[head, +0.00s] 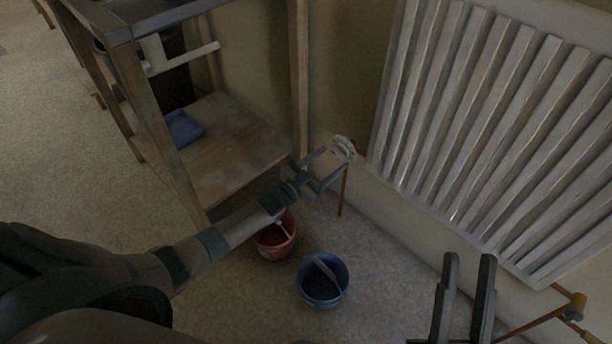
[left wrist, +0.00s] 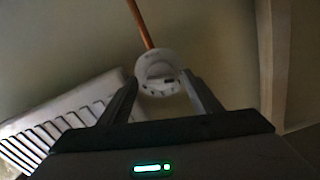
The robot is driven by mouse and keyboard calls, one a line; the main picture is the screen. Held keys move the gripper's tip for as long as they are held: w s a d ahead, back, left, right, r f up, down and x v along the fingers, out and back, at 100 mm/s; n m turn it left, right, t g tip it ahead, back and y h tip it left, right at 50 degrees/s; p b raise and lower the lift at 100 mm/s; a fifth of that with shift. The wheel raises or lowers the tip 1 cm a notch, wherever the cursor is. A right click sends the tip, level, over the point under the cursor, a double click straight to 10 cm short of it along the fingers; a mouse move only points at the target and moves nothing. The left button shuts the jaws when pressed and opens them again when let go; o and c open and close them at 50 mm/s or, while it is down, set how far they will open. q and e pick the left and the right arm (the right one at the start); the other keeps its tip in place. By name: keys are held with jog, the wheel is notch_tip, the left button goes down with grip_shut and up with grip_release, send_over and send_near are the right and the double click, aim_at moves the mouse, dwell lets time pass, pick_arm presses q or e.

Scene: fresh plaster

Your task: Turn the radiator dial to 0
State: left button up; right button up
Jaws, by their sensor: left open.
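The radiator dial (head: 344,148) is a round white knob at the top of a thin copper pipe, left of the white ribbed radiator (head: 490,110). In the left wrist view the dial (left wrist: 159,76) faces me with dark marks on its face; I cannot read its number. My left gripper (head: 328,167) is open in front of the dial. In the left wrist view its fingertips (left wrist: 162,82) stand on either side of the dial's lower part; I cannot tell whether they touch it. My right gripper (head: 469,262) is open and empty at the bottom right, away from the dial.
A red bucket (head: 275,240) and a blue bucket (head: 322,284) stand on the floor below my left arm. A wooden shelf unit (head: 235,150) stands left of the dial, with a blue item (head: 184,128) on it. A brass valve (head: 576,306) is at the lower right.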

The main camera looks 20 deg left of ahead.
pick_arm(q)
jog(key=p+v, duration=0.1)
jog(key=v, duration=0.9)
jog(key=shift+p, duration=0.4)
pick_arm(e)
jog(key=shift+w+a+f+g+h, duration=0.25)
jog(key=shift+f+g, duration=0.35)
jog(key=shift+f, duration=0.3)
jog(key=shift+w+a+f+g+h, duration=0.15)
jog(key=shift+a+f+g, duration=0.2)
jog(key=shift+f+g, duration=0.4)
jog(key=shift+w+a+f+g+h, duration=0.1)
jog(key=shift+w+a+f+g, duration=0.25)
jog(key=shift+f, duration=0.65)
jog(key=shift+s, duration=0.15)
